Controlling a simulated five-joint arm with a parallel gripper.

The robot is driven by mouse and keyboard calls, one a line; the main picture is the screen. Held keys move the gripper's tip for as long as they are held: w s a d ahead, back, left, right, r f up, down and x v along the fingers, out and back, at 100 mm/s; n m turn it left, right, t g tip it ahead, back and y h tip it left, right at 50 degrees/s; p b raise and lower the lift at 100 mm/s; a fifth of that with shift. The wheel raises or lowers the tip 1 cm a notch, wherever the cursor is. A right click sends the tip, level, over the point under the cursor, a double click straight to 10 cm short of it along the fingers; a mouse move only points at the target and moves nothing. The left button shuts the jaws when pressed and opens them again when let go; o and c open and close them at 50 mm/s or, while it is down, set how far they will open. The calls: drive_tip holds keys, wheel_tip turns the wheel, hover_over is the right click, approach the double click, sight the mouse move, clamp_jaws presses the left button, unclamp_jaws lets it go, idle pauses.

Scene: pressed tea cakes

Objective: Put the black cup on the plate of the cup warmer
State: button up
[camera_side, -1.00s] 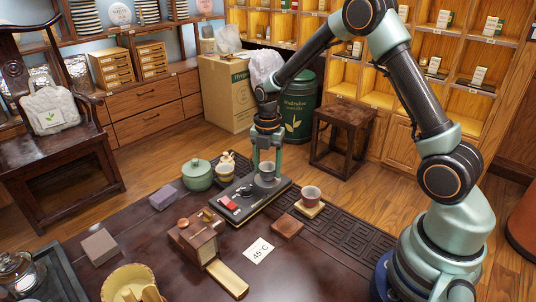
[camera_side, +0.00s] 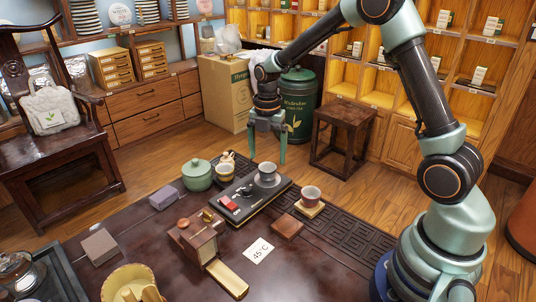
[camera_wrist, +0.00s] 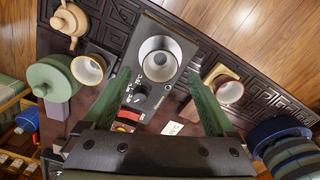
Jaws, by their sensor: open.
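The black cup (camera_side: 267,171) looks dark grey outside with a paler inside. It stands upright on the round plate (camera_side: 256,181) of the cup warmer (camera_side: 240,202), a flat dark box with knobs on the table. In the wrist view the cup (camera_wrist: 160,58) shows from above, on the warmer (camera_wrist: 187,62) between and beyond my fingers. My gripper (camera_side: 268,161) is open and empty. It is above the cup, apart from it, with a finger to either side.
A red cup (camera_side: 311,193) on a wooden coaster stands right of the warmer. A green lidded pot (camera_side: 197,176) and a cream cup (camera_side: 225,170) stand to its left.

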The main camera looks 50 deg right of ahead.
drive_tip(key=s+a+r+m+t, duration=0.1)
drive_tip(key=s+r+m, duration=0.1)
drive_tip(key=r, duration=0.4)
drive_tip(key=s+a+r+m, duration=0.1)
drive_tip(key=r+m, duration=0.1)
drive_tip(key=r, duration=0.4)
drive_tip(key=s+a+r+m+t, duration=0.1)
drive_tip(key=s+a+m+t, duration=0.1)
drive_tip(key=s+m, duration=0.4)
drive_tip(key=s+a+r+m+t, duration=0.2)
drive_tip(key=s+m, duration=0.5)
drive_tip(key=m, duration=0.5)
drive_tip(key=shift+r+t, duration=0.3)
